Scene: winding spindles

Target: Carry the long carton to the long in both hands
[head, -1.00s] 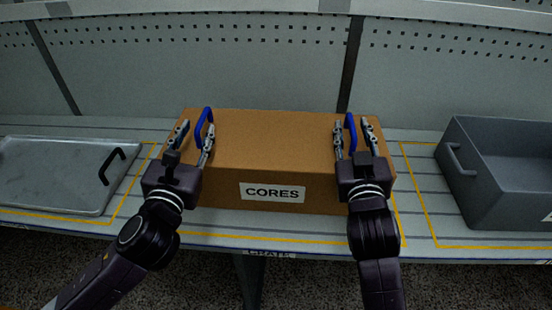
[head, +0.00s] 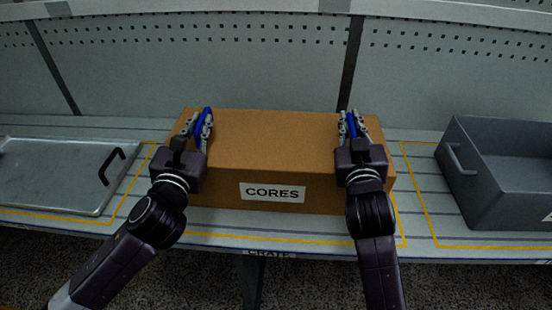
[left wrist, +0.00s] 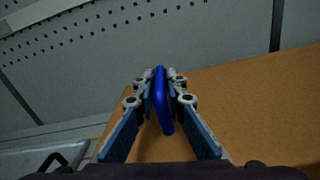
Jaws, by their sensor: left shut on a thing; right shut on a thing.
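The long carton (head: 270,145) is a brown box with a white label reading CORES on its front. It rests on the slatted bench, with a blue handle near each end of its top. My left gripper (head: 203,121) is shut on the left blue handle. In the left wrist view the fingers (left wrist: 160,95) close on both sides of this blue handle (left wrist: 162,100). My right gripper (head: 353,121) is shut on the right blue handle, which its fingers mostly hide. The carton also shows in the left wrist view (left wrist: 260,105).
A metal tray (head: 45,178) with a black handle lies to the left, inside a yellow outline. A grey crate (head: 500,195) stands to the right in another yellow outline. A perforated back panel (head: 240,75) rises behind the bench (head: 225,222). Narrow bench strips beside the carton are clear.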

